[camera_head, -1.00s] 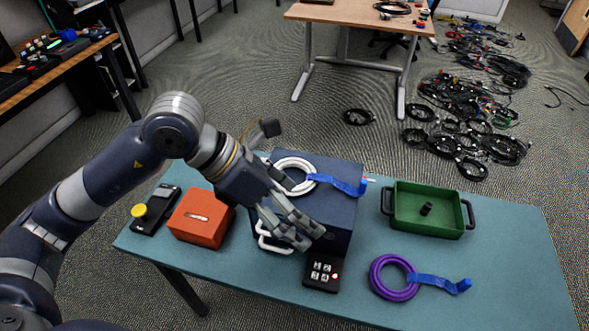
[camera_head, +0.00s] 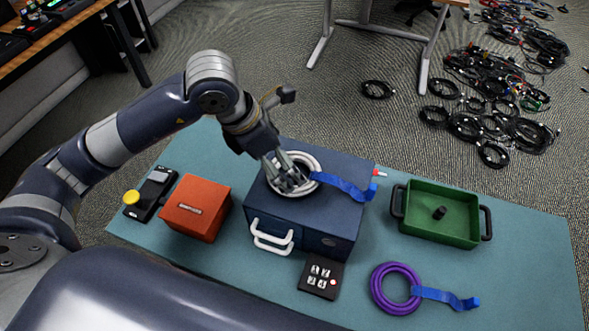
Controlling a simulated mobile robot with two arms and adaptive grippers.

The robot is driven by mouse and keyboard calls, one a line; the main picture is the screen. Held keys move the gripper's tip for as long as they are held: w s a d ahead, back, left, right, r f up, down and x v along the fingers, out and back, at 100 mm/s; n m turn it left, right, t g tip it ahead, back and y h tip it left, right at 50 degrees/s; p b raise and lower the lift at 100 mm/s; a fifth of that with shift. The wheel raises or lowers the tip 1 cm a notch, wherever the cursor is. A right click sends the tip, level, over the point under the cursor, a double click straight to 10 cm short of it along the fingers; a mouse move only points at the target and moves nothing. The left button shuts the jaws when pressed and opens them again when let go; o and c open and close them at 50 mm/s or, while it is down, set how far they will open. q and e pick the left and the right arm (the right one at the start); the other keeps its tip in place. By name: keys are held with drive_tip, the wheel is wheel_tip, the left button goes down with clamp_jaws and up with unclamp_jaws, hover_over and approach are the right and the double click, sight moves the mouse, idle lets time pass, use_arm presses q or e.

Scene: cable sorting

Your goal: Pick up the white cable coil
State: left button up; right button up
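The white cable coil (camera_head: 313,161) lies on top of the dark blue box (camera_head: 345,212), with a blue strap (camera_head: 345,187) trailing to the right. My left gripper (camera_head: 290,183) points down over the coil's left and middle part, its fingers at the ring's opening. The fingers hide part of the ring. I cannot tell whether they touch the coil or how far apart they are. My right gripper is not in view.
On the teal table (camera_head: 350,290) stand an orange box (camera_head: 196,208), a black device with a yellow knob (camera_head: 131,197), a keypad (camera_head: 321,275), a green tray (camera_head: 440,232) and a purple coil (camera_head: 377,287). Black cables (camera_head: 500,128) litter the floor.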

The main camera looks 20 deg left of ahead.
use_arm(q)
drive_tip(key=shift+w+d+f, duration=0.15)
drive_tip(key=shift+f, duration=0.25)
drive_tip(key=p+x, duration=0.1)
drive_tip(key=x, duration=0.2)
drive_tip(key=shift+w+f, duration=0.1)
drive_tip(key=shift+f, duration=0.15)
drive_tip(key=shift+w+d+f, duration=0.15)
drive_tip(key=shift+f, duration=0.3)
drive_tip(key=c, duration=1.3)
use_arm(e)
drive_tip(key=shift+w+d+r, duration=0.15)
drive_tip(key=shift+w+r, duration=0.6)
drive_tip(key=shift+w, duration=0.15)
use_arm(q)
drive_tip(key=shift+r, duration=0.1)
